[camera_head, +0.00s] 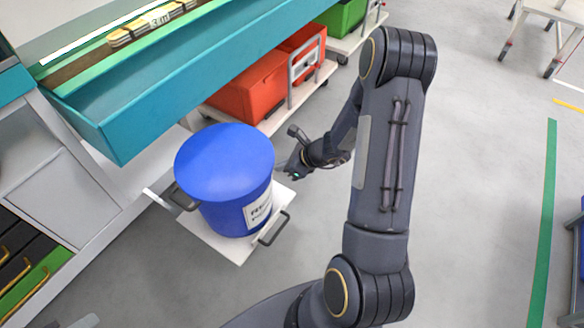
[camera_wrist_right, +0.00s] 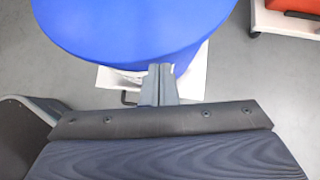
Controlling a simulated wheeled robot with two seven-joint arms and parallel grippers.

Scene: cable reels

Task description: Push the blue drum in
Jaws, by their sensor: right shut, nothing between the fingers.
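The blue drum (camera_head: 222,180) stands upright on a white sliding board (camera_head: 238,247) with dark handles, in front of the teal bench in the head view. A white label with dark print is on its side. My right gripper (camera_head: 288,172) is shut and empty at the drum's right side. In the right wrist view the shut fingers (camera_wrist_right: 161,72) point at the drum (camera_wrist_right: 145,30), their tips close to its lower side; I cannot tell whether they touch. The white board (camera_wrist_right: 190,80) shows below the drum there. My left gripper is not in view.
A teal drawer or bench edge (camera_head: 190,85) overhangs behind the drum. Red bins (camera_head: 255,88) on a white cart stand beyond it, with a green bin (camera_head: 342,17) farther back. Shelving (camera_head: 60,185) is at the left.

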